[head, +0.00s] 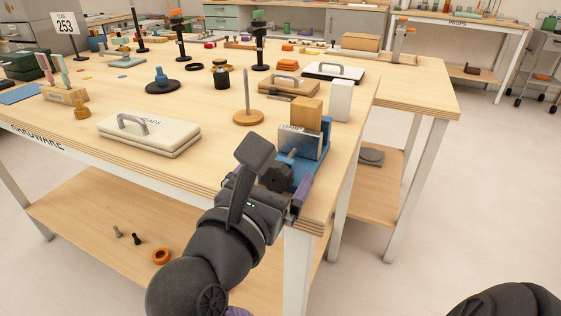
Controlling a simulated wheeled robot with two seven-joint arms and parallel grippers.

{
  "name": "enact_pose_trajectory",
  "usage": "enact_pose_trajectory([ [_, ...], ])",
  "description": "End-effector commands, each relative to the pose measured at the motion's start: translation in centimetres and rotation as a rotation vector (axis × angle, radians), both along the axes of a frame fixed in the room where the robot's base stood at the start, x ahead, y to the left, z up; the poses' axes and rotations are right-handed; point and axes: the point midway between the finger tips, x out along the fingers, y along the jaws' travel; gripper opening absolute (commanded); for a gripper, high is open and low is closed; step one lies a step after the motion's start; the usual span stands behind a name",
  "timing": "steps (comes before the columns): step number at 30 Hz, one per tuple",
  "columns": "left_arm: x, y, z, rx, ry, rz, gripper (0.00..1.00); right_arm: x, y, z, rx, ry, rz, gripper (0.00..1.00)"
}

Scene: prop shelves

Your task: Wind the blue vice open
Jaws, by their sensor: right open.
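The blue vice (312,168) stands at the front right corner of the near table. It has a grey jaw plate (300,142), a screw and a dark lobed knob (275,178) on its near side. A tan wooden block (306,114) sits at its top; whether the jaws grip it I cannot tell. My right gripper (277,173) is open at the knob, with one finger to its left and a purple-padded finger to its right. Contact with the knob cannot be made out. My left gripper is not in view.
A white block (341,101) stands right behind the vice. A wooden disc with an upright peg (248,117) is to its left, and a cream lidded box with a handle (150,134) further left. The table's right edge is close beside the vice.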

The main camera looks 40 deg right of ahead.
Motion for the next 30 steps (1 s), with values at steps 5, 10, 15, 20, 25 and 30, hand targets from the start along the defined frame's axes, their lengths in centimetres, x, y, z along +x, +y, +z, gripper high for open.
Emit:
enact_pose_trajectory([
  [5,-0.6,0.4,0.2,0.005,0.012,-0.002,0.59,0.0,0.0,0.0,0.0,0.0,0.0,0.92],
  [10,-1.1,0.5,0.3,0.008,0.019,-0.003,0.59,0.0,0.0,0.0,0.0,0.0,0.0,0.56],
  [15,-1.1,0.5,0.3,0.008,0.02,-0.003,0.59,0.0,0.0,0.0,0.0,0.0,0.0,0.2],
  [20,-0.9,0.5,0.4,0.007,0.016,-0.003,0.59,0.0,0.0,0.1,-0.004,0.011,0.0,0.01],
  [25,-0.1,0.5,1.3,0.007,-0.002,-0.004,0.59,0.0,0.0,0.1,-0.048,0.119,0.0,0.01],
  [30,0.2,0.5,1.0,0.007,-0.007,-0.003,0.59,0.0,0.0,0.0,-0.048,0.116,0.0,0.01],
])
